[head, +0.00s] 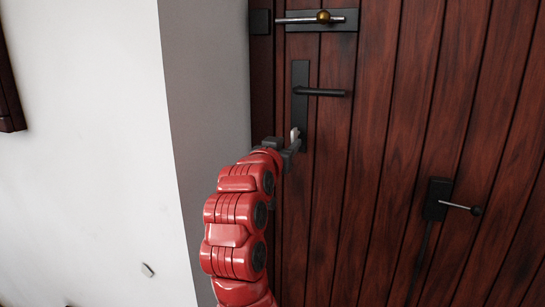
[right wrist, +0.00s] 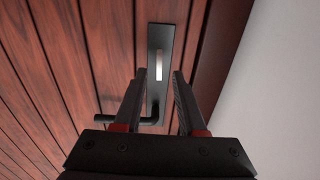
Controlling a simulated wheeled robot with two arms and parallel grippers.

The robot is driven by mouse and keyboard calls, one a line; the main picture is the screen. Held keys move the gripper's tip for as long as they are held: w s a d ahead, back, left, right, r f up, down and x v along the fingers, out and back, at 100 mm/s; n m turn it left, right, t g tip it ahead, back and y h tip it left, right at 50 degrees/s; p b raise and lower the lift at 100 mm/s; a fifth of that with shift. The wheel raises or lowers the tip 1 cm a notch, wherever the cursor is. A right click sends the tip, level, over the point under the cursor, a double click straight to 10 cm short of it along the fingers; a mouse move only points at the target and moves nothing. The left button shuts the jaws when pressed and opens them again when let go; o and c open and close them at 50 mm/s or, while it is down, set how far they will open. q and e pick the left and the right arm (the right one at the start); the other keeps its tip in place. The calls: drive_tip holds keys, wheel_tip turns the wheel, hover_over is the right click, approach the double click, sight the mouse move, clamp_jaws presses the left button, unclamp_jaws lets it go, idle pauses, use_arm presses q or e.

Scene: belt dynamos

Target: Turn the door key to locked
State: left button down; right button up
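The door key (head: 295,133) is a small pale piece at the lower end of a dark lock plate (head: 300,75) on the wooden door. It also shows in the right wrist view as a light upright strip (right wrist: 158,66). My right gripper (head: 293,146) is at the key's level, close to the plate. In the right wrist view its two fingers (right wrist: 158,75) are apart, with the key between or just beyond their tips and a gap on each side. I cannot tell whether the tips reach the key. My left gripper is out of view.
A black lever handle (head: 320,92) sits above the key. A bolt with a brass knob (head: 323,16) is at the door's top. A dark box with a lever (head: 438,200) is at right. A white wall (head: 85,150) stands left.

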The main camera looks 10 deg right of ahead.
drive_tip(key=v, duration=1.1)
drive_tip(key=shift+s+p, duration=0.2)
drive_tip(key=shift+p, duration=0.2)
drive_tip(key=shift+a, duration=0.15)
